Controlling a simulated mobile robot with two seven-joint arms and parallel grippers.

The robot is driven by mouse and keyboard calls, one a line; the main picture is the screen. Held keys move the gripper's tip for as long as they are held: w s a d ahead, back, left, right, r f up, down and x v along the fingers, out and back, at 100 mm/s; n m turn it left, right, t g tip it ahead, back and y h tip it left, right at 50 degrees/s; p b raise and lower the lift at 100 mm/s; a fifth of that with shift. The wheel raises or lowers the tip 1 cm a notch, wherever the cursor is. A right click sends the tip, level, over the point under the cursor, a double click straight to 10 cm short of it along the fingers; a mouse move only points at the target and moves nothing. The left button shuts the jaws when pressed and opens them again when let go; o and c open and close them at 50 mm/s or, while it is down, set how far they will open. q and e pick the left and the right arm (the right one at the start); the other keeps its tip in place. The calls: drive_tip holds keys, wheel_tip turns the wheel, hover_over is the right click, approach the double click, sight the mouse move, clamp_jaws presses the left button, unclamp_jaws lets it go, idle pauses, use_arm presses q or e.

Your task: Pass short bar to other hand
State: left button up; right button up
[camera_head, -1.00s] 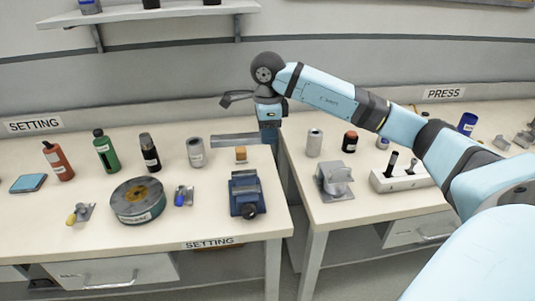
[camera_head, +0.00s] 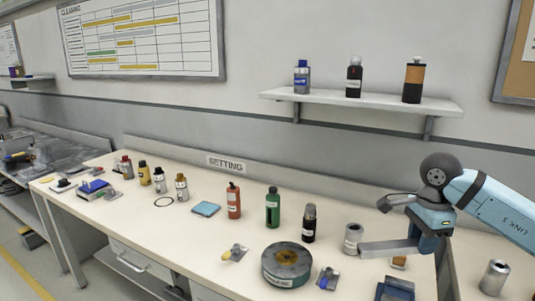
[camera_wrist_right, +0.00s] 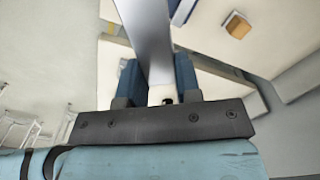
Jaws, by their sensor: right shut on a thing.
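The short bar (camera_head: 388,248) is a flat grey metal bar. My right gripper (camera_head: 428,240) is shut on one end of it and holds it level, pointing left, above the right part of the SETTING table. In the right wrist view the bar (camera_wrist_right: 146,38) stands out between the two blue fingers of the right gripper (camera_wrist_right: 159,82). The bar's free end runs out of the top of that view. My left gripper is not in view.
The SETTING table (camera_head: 150,218) carries a grey can (camera_head: 353,238), a black bottle (camera_head: 309,223), a green bottle (camera_head: 273,208), a red bottle (camera_head: 233,200) and a round grey fixture (camera_head: 287,265). A blue vise (camera_head: 396,288) stands below the gripper. A shelf (camera_head: 360,103) hangs on the wall.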

drive_tip(key=w+a+f+n, duration=0.1)
drive_tip(key=a+f+n, duration=1.15)
drive_tip(key=n, duration=0.55)
use_arm(q)
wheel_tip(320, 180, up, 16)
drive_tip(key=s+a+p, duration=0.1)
drive_tip(key=p, duration=2)
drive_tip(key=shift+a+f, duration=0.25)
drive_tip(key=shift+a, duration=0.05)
use_arm(e)
drive_tip(key=s+r, duration=0.5)
drive_tip(key=r, duration=0.4)
drive_tip(key=s+r, duration=0.5)
drive_tip(key=r, duration=0.4)
drive_tip(key=shift+a+r, duration=0.4)
